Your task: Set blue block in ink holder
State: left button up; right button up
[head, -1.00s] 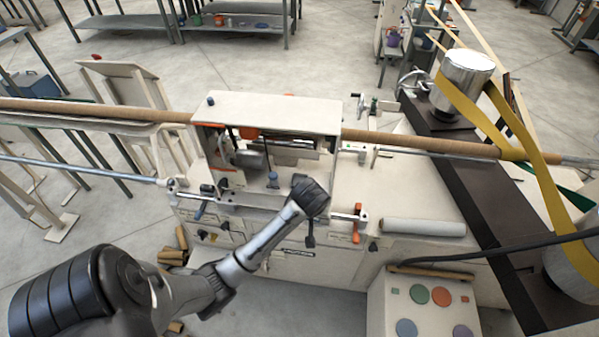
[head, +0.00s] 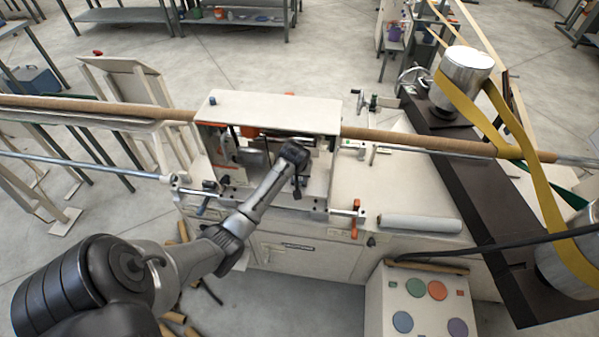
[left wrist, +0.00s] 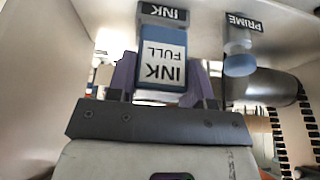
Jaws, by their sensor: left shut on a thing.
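The blue block (left wrist: 163,62) has a white label reading INK FULL and shows in the left wrist view, between the purple fingers of my left gripper (left wrist: 161,84). The gripper is shut on it. The ink holder, marked INK (left wrist: 164,14), is directly beyond the block's far end under the white housing. I cannot tell whether the block touches it or sits inside it. In the head view my left gripper (head: 298,172) is at the housing's front opening, largely hidden by my own wrist; the block cannot be made out there. My right gripper is out of view.
Beside the ink holder is a PRIME label (left wrist: 244,22) with a round blue-ended part (left wrist: 239,64) below. The white housing (head: 270,110) closes in from above and the sides. A brown tube (head: 430,143) runs through it. A white roll (head: 420,223) lies on the right.

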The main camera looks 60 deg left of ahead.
pick_arm(q)
jog(key=shift+w+a, duration=0.9)
jog(key=shift+a, duration=0.2)
jog(key=shift+f, duration=1.75)
jog(key=shift+f, duration=0.2)
jog(key=o, duration=1)
jog(key=shift+c, duration=0.2)
